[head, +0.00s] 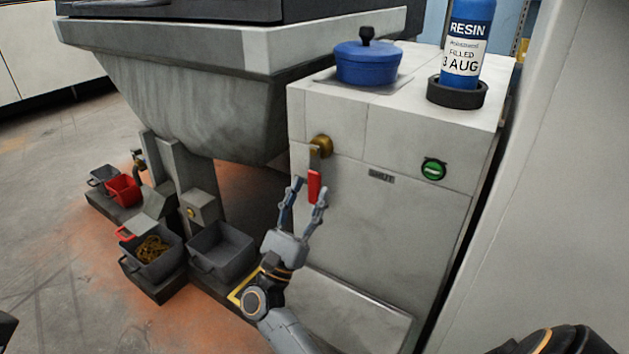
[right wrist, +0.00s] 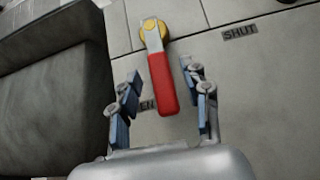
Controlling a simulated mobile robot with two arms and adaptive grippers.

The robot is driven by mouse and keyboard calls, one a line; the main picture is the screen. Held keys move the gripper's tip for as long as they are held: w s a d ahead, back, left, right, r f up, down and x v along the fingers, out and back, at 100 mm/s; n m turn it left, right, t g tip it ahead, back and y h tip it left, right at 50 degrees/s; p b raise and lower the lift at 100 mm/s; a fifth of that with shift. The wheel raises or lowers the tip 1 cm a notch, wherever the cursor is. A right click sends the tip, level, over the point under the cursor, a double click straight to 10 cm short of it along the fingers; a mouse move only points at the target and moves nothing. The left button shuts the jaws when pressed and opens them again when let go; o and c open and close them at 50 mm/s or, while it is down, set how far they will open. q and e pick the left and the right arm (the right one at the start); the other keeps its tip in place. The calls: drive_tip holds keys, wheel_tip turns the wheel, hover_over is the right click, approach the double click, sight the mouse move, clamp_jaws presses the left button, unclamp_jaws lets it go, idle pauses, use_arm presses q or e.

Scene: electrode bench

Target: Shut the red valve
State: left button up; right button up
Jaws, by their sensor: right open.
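The red valve has a red lever handle (head: 314,187) on a brass body (head: 321,146), on the front of a grey cabinet (head: 390,230). The handle hangs straight down in the head view. In the right wrist view the red handle (right wrist: 161,84) points down toward a partly covered label ending in "EN" (right wrist: 147,105). A "SHUT" label (right wrist: 240,32) is to the right of the valve; it also shows in the head view (head: 381,176). My right gripper (head: 308,187) is open, its fingers on either side of the handle's lower part. Contact cannot be told. My left gripper is not in view.
A blue lidded pot (head: 368,62) and a blue resin bottle (head: 468,35) in a black ring stand on the cabinet top. A green button (head: 433,169) is right of the label. Grey bins (head: 221,250) and a red container (head: 123,189) sit low at left. A pale panel (head: 545,160) bounds the right.

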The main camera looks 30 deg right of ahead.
sight(312, 185)
drive_tip(key=shift+x, duration=1.75)
clamp_jaws()
